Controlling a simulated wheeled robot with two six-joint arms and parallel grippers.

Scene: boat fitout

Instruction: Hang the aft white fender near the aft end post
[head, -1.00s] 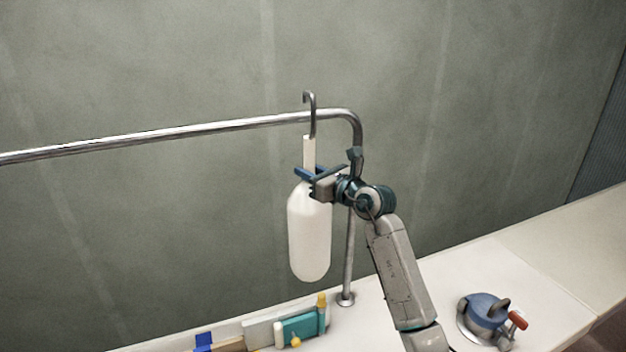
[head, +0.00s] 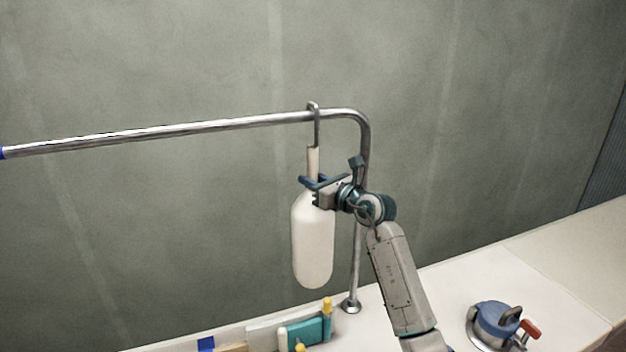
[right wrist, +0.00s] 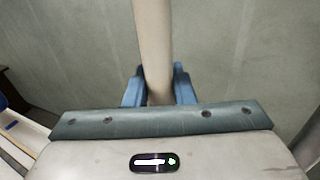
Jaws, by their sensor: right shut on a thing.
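The white fender (head: 313,240) hangs upright in the head view, with a narrow white neck and a grey metal hook (head: 316,122) on top. The hook's bend is at the height of the metal rail (head: 200,128) and appears to lie over it, close to the rail's bent end. The aft end post (head: 356,260) stands just right of the fender. My right gripper (head: 316,184) is shut on the fender's neck, which also shows between the blue fingers in the right wrist view (right wrist: 153,50). My left gripper is not in view.
A white deck (head: 450,290) lies below. On it are a blue winch-like fitting (head: 496,319) with a red handle at the right and a teal item (head: 306,331) with yellow parts below the fender. A blue band (head: 3,153) marks the rail at far left.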

